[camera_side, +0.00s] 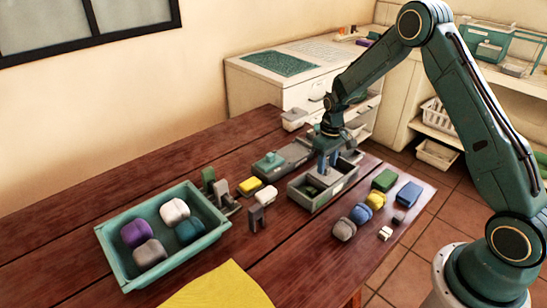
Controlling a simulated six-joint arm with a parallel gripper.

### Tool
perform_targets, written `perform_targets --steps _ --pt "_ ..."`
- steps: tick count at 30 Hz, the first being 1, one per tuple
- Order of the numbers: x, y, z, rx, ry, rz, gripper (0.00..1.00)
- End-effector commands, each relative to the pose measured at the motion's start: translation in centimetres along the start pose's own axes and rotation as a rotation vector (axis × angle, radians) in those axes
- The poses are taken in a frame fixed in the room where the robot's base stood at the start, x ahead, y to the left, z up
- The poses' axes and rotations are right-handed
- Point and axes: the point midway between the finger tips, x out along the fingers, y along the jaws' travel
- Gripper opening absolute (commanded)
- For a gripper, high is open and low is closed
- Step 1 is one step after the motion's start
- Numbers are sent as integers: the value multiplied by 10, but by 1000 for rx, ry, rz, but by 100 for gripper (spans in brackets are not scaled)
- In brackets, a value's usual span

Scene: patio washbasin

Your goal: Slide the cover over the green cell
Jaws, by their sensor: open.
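A long grey box (308,199) with a pale label on its side stands on the wooden table, right of centre. A small green patch (312,190) shows inside its near-left part; this may be the green cell. My gripper (326,170) points down over the middle of this box, its blue fingers reaching to about rim height or into it. It is open. The fingers hide part of the inside, and I cannot tell whether they touch anything. I cannot make out the cover clearly. A second grey box (290,156) with a green block (268,163) at its left end stands just behind.
A teal tray (122,266) with several rounded blocks stands at the left. Several coloured blocks, including a green one (384,179) and a blue one (409,194), lie right of the box. A yellow cloth (220,288) lies in front. White drawers (290,75) stand behind.

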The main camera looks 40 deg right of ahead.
Motion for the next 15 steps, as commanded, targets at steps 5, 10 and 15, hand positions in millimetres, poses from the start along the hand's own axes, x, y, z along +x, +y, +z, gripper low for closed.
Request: perform_targets --steps 5,10,15 --pt "7 0 0 0 0 0 42" --pt "7 0 0 0 0 0 42" --pt "7 0 0 0 0 0 26"
